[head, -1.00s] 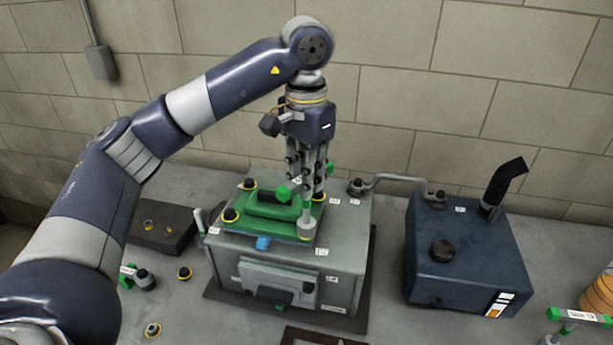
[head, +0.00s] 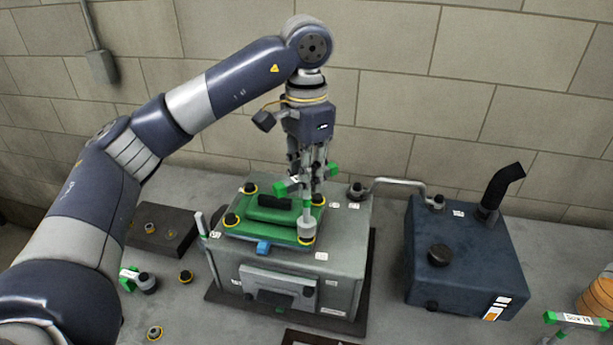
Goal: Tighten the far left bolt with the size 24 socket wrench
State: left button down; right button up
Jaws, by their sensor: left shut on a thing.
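My left gripper (head: 307,186) points down above the engine block (head: 345,250) and is shut on a socket wrench (head: 307,213) with green handle parts. The wrench is upright, its grey socket at the near right corner of the green cover (head: 262,228), over a yellow-ringed bolt there. I cannot tell whether the socket is seated. The near left bolt (head: 231,219) and far right bolt (head: 318,199) also show. The wrench's size label is unreadable. My right gripper is out of view.
A dark blue tank (head: 465,260) with a black exhaust stands to the right, joined by a grey pipe (head: 400,182). A dark tray (head: 160,233) and loose bolts are at left. A wall is behind.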

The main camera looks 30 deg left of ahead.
pick_arm(q)
jog(key=n, duration=0.8)
jog(key=shift+n, duration=0.3)
jog(key=n, duration=0.8)
jog(key=shift+n, duration=0.3)
jog(key=n, duration=0.3)
jog(key=shift+n, duration=0.4)
jog(key=n, duration=0.4)
jog(key=shift+s, duration=0.1)
jog(key=n, duration=0.4)
jog(key=shift+n, duration=2.2)
jog(key=shift+f, duration=0.2)
